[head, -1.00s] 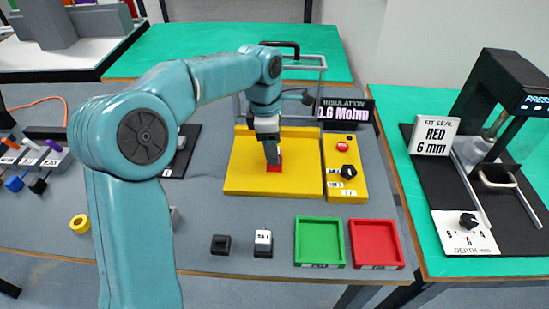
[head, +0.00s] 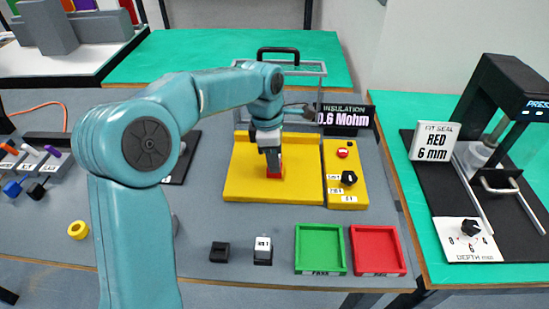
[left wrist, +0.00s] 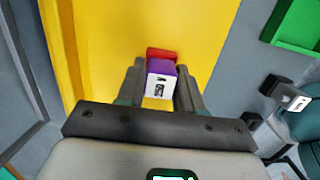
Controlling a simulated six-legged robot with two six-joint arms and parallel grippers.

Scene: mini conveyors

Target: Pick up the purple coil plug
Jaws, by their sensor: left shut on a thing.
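The purple coil plug (left wrist: 160,83) shows in the left wrist view, a purple block with a white, dark-marked label on one face. My left gripper (left wrist: 160,76) has one finger on each side of it and is shut on it. A red piece (left wrist: 161,54) is right by the plug, against the yellow base plate. In the head view my left gripper (head: 272,166) points down over the yellow base plate (head: 245,185), at the red piece (head: 274,174). The plug is mostly hidden there. Whether it still touches the red piece, I cannot tell. My right gripper is not in view.
An insulation display (head: 345,116) reads 0.6 Mohm behind a yellow panel (head: 345,191) with a black knob. A green tray (head: 320,270) and a red tray (head: 377,271) stand at the front. Small blocks and a yellow ring (head: 78,230) lie front left.

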